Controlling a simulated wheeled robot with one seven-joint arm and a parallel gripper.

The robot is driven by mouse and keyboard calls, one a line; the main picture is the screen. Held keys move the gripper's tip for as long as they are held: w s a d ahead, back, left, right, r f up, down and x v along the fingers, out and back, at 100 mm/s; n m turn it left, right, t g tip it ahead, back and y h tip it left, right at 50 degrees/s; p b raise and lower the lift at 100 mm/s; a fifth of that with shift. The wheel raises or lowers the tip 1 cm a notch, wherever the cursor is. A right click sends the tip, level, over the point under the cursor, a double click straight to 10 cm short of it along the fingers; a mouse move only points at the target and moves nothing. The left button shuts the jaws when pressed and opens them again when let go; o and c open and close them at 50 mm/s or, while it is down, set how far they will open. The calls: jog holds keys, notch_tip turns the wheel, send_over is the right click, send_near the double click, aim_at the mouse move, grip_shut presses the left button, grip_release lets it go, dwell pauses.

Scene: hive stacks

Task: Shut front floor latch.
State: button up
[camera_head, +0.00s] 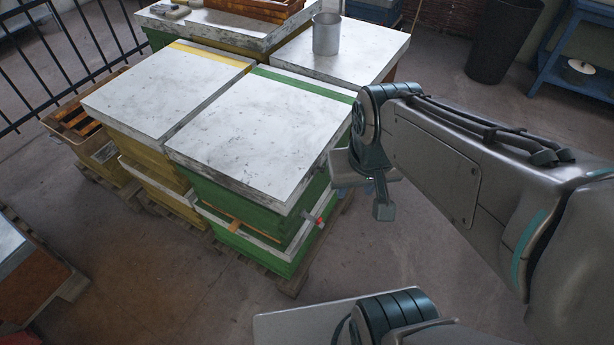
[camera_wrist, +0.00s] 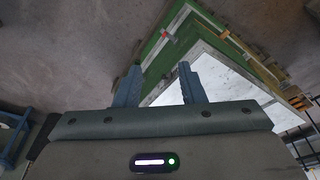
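The green hive (camera_head: 250,205) stands on a pallet. A small grey latch with a red end (camera_head: 315,221) sits low on its side, across the pale seam between the upper box and the floor section. The latch also shows, small, in the wrist view (camera_wrist: 167,37), above and beyond my fingertips. I cannot tell its exact angle. My gripper (camera_wrist: 157,75) is open, with its two blue-grey fingers apart and nothing visible between them. In the head view it is mostly hidden behind my wrist, right of the green hive and apart from the latch.
A yellow hive (camera_head: 150,165) stands close on the left of the green one. Behind are more hives and a metal can (camera_head: 326,34) on a lid. A dark bin (camera_head: 500,40) and blue bench (camera_head: 572,75) stand at upper right. Floor in front of the green hive is clear.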

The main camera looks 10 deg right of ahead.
jog(key=shift+w+f, duration=0.1)
jog(key=shift+f, duration=0.15)
jog(key=c, duration=0.5)
jog(key=w+f+m+b, duration=0.1)
jog(key=w+f+b, duration=0.2)
jog(key=f, duration=0.2)
jog(key=w+f+m+y+b, duration=0.1)
jog(key=w+f+b, duration=0.3)
jog(key=f, duration=0.1)
jog(key=w+f+m+y+b, duration=0.1)
jog(key=w+f+m+b, duration=0.1)
jog(key=w+f+b, duration=0.1)
jog(key=shift+w+d+f+g+b, duration=0.1)
jog(key=shift+w+f+g+b, duration=0.15)
jog(key=shift+f, duration=0.45)
jog(key=shift+w+f+g+b, duration=0.15)
jog(key=shift+w+f, duration=0.2)
jog(key=shift+f, duration=0.3)
grip_shut()
jog(key=m+b, duration=0.4)
jog(key=b, duration=0.2)
send_near(320, 220)
jog(key=b+x, duration=0.4)
jog(key=x, duration=0.3)
jog(key=shift+d, duration=0.15)
